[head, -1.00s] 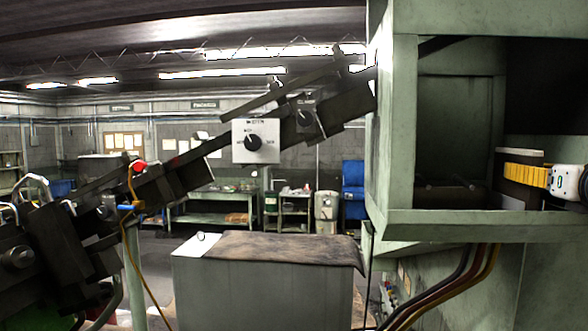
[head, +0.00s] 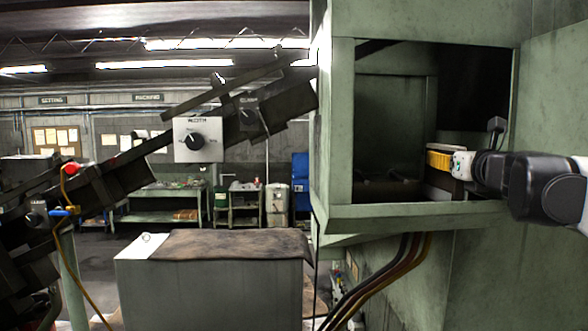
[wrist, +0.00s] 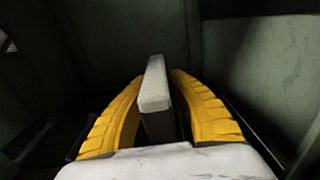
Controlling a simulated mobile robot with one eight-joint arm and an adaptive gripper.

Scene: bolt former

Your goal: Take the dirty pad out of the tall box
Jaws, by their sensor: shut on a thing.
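The tall box (head: 343,120) is a pale green, open-fronted box at the right of the head view, with a dark interior. My gripper (head: 432,159) reaches into it from the right, its yellow fingers inside the opening. In the wrist view my gripper (wrist: 157,85) has a finger on each side of the pad (wrist: 157,97), a narrow block with a light grey top and darker lower side. The pad (head: 446,149) shows in the head view as a pale strip above the yellow finger, darker below. Its lower end and far side are hidden.
The box has a front lip (head: 420,215) and dark walls close to the fingers. Cables (head: 395,270) hang beneath it. A grey cabinet (head: 210,285) with a brown cloth (head: 230,244) stands left of it. A dark sloping rail with a knob box (head: 198,139) crosses the left.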

